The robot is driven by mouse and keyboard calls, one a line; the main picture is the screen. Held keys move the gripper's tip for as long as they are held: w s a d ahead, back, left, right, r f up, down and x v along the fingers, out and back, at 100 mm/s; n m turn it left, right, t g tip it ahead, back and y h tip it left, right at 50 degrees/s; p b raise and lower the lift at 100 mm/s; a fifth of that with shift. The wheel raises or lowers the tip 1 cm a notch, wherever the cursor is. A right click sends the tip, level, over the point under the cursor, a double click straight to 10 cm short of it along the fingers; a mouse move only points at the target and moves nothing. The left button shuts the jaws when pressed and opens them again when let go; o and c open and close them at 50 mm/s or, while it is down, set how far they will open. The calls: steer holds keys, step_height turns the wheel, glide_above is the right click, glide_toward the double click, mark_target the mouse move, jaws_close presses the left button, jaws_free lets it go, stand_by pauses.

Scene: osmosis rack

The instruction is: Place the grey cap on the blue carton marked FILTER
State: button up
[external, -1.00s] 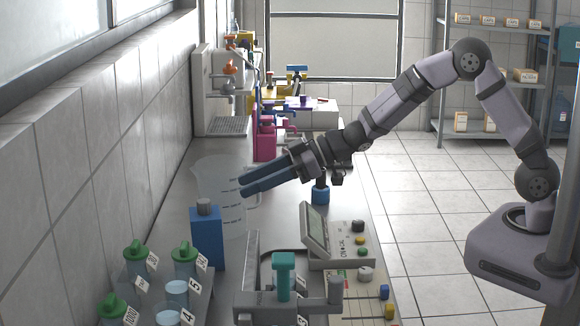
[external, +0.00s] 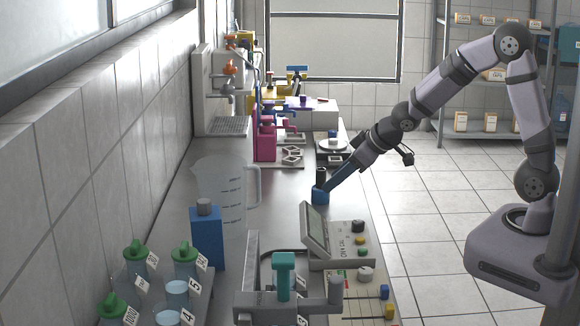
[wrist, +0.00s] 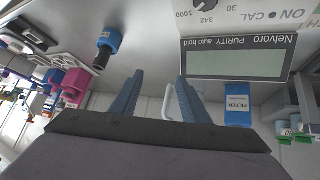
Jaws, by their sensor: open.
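The blue carton (external: 207,240) stands upright on the bench at the left, behind the green-lidded bottles.
The dark-topped blue piece (external: 320,193) is beside my fingers. A clear measuring jug (external: 222,190) stands behind the carton. The meter (external: 340,240), a grey stand with a teal part (external: 283,270), and bottles (external: 184,260) crowd the front.

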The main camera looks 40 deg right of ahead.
steer(key=s+d+f+m+g+h, duration=0.3)
steer(key=s+d+g, duration=0.1)
steer(key=s+d, duration=0.6)
steer(key=s+d+f+m+g+y, duration=0.1)
steer(key=s+g, duration=0.3)
steer(key=s, duration=1.2)
steer(key=shift+f+m, duration=0.3)
steer(key=shift+f, duration=0.5)
